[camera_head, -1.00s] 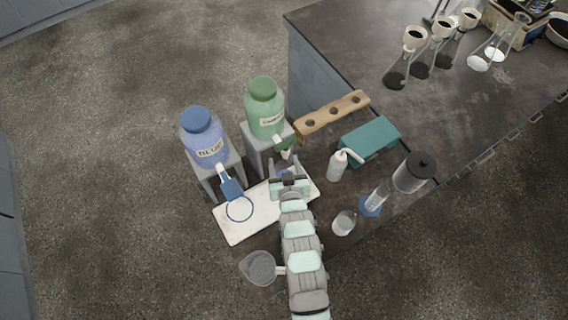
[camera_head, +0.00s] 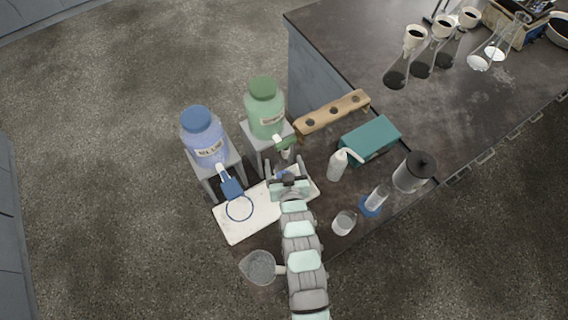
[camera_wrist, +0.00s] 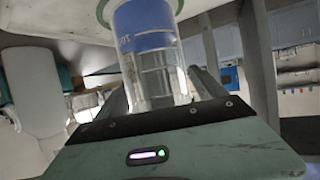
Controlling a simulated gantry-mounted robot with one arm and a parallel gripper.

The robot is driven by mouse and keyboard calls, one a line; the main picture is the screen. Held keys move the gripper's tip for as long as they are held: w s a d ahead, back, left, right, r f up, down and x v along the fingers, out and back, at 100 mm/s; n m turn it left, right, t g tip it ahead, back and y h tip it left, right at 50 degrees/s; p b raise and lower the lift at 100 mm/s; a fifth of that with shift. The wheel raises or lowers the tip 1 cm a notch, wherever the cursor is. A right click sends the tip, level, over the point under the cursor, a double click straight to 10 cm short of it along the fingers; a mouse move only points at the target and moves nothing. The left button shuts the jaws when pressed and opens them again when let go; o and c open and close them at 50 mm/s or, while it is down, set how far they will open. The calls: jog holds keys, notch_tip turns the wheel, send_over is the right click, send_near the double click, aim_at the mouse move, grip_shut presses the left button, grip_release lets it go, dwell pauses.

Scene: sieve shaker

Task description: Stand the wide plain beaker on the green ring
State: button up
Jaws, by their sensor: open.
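A clear glass beaker with a blue band (camera_wrist: 150,40) is between my gripper's fingers in the wrist view, its base toward the white tray. A green curve (camera_wrist: 102,12), seemingly the green ring, runs beside that base; whether the beaker sits fully inside it is cut off. In the head view my gripper (camera_head: 288,177) is open over the right part of the white tray (camera_head: 236,229), under the green dispenser's tap. It hides the green ring and most of the beaker there; a bit of blue shows between the fingers.
The blue dispenser (camera_head: 205,140) and green dispenser (camera_head: 265,110) stand behind the tray; the blue ring (camera_head: 239,208) is empty. A spouted beaker (camera_head: 259,267), small beaker (camera_head: 344,222), cylinder (camera_head: 374,201), wash bottle (camera_head: 337,167) and teal box (camera_head: 370,141) stand nearby.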

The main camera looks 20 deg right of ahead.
jog(key=v, duration=1.2)
